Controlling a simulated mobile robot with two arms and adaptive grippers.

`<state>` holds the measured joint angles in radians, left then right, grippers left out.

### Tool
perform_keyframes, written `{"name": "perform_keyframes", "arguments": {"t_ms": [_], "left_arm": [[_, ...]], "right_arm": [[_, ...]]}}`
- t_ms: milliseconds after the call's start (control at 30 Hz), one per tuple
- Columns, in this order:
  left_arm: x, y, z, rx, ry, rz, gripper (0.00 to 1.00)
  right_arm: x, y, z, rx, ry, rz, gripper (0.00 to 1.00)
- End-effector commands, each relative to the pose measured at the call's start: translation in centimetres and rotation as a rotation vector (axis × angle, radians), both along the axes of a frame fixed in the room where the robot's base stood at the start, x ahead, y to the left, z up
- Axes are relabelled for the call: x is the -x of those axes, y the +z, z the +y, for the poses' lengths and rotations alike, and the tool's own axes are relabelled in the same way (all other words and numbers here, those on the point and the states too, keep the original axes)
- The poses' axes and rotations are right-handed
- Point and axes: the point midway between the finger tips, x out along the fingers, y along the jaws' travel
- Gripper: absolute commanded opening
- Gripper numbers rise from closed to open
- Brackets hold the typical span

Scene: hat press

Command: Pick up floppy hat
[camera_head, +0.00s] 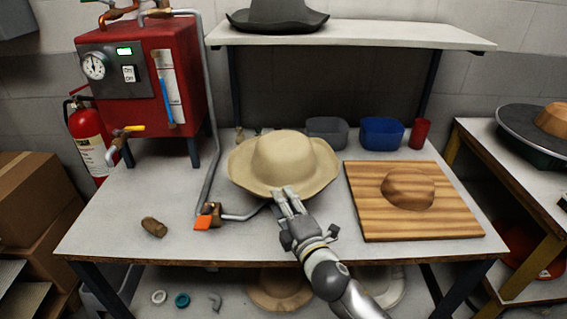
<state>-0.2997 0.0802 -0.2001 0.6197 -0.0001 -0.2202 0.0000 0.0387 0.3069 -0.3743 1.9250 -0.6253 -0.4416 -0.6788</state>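The floppy hat (284,162) is tan with a wide, wavy brim and sits crown up at the middle of the white table, in front of the back shelf. My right gripper (284,192) reaches in from the lower right. Its fingertips overlap the front brim of the hat in the picture. The two fingers look close together, but I cannot tell whether the brim is between them. My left gripper is not in view.
A wooden board with a domed block (408,189) lies to the hat's right. A metal pipe with an orange pedal (203,222) runs at front left, beside a brown brush-like piece (154,227). A red boiler (150,85) stands at left.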

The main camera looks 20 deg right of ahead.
Motion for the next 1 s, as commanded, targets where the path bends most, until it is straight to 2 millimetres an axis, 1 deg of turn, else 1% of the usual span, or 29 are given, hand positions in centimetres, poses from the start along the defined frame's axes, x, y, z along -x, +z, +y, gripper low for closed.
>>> {"name": "perform_keyframes", "arguments": {"t_ms": [33,233,467,533,633,800,900,1000], "left_arm": [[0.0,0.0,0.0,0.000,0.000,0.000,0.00],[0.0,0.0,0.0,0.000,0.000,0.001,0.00],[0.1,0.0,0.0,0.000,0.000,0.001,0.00],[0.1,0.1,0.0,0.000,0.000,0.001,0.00],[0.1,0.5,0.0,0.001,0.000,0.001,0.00],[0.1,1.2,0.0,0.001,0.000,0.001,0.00],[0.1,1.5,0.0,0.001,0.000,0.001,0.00],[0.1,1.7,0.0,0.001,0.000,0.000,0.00]], "right_arm": [[0.0,0.0,0.0,0.000,0.000,0.000,0.26],[0.0,0.0,0.0,0.000,0.000,0.000,0.00],[0.0,0.2,0.0,0.001,0.000,-0.002,0.00],[0.0,0.6,0.0,0.001,0.000,-0.004,0.00],[0.0,1.9,0.0,0.001,0.001,-0.006,0.00],[0.0,5.5,0.0,0.002,0.002,-0.009,0.00],[0.0,7.4,0.0,0.001,0.002,-0.008,0.00],[0.0,8.9,0.0,0.002,0.000,-0.006,0.00]]}}
